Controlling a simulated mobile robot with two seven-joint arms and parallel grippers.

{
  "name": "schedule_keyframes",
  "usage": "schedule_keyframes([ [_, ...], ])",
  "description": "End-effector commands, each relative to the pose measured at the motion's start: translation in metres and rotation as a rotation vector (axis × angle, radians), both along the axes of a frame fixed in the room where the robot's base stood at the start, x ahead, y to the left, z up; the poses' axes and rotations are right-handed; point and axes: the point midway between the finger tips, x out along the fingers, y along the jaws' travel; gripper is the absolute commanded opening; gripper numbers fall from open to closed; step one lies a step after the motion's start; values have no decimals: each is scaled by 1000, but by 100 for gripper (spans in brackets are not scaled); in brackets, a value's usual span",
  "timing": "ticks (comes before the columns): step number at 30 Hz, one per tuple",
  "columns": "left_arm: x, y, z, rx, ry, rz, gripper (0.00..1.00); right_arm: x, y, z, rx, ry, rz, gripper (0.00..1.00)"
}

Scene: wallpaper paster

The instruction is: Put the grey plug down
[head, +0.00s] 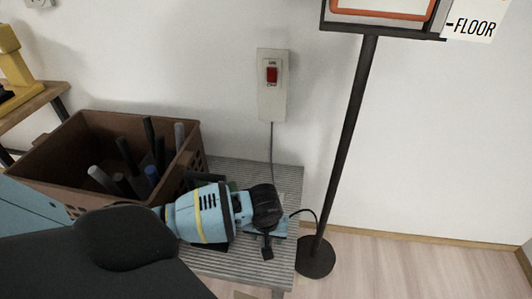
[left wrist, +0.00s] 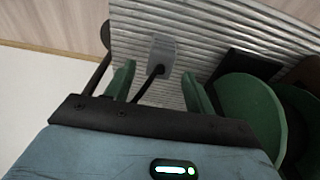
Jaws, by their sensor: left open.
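The grey plug (left wrist: 162,52) lies on the ribbed grey bench top (left wrist: 205,20), and its black cable runs back between my left fingers in the left wrist view. In the head view the plug (head: 267,253) is a small dark shape near the bench's front right corner. My left gripper (left wrist: 158,72) is open, its green fingers apart on either side of the cable, with the plug just beyond the tips. In the head view my left gripper (head: 275,230) is mostly hidden by its own wrist. My right gripper is not in view.
A brown crate (head: 60,150) of tools stands on the bench at left. A round green object (left wrist: 245,110) is close beside my left gripper. A dark pole stand (head: 315,258) is on the floor at right. A red switch (head: 271,74) is on the wall.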

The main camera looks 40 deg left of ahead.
Motion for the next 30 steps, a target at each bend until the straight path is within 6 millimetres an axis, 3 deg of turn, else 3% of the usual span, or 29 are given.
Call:
schedule_keyframes([
  [1,-1,-1,14,-2,-5,-1,54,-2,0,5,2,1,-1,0],
  [6,-5,-3,42,-1,-2,1,54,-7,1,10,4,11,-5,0],
  [12,-8,-5,60,-1,1,1,54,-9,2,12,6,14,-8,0],
  [26,-9,-5,63,0,2,1,54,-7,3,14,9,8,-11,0],
  [30,-17,-14,52,-22,0,-30,54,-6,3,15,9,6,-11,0],
])
